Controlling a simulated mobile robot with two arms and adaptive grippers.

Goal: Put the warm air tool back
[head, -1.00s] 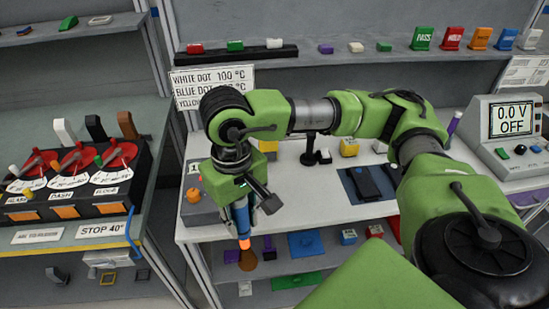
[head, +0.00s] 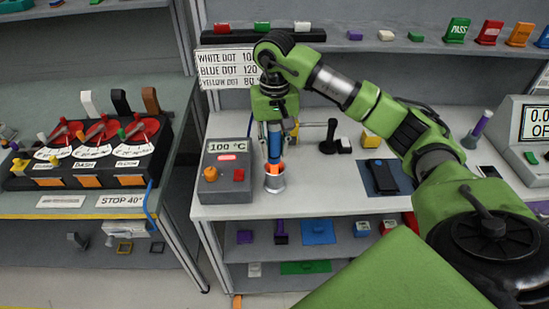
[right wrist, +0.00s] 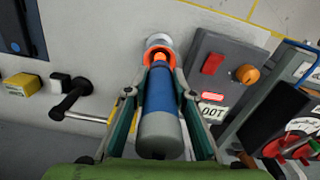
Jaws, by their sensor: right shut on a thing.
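The warm air tool (head: 274,146) has a blue body and an orange nozzle and hangs upright, nozzle down. My right gripper (head: 274,128) is shut on its body. A silver cup-shaped holder (head: 275,183) stands on the white table directly below, beside the grey heater box (head: 226,190), whose display reads 100 °C. The nozzle is at the cup's mouth; I cannot tell how far it is inside. In the right wrist view, the tool (right wrist: 159,105) lies between both fingers (right wrist: 162,80), with its orange end overlapping the cup (right wrist: 159,40). My left gripper is not in view.
A black stand (head: 329,140) and a dark blue pad (head: 388,177) are on the table to the right of the cup. A sign with dot temperatures (head: 228,68) hangs behind. A lever panel (head: 85,155) is on the left bench. The table's front strip is clear.

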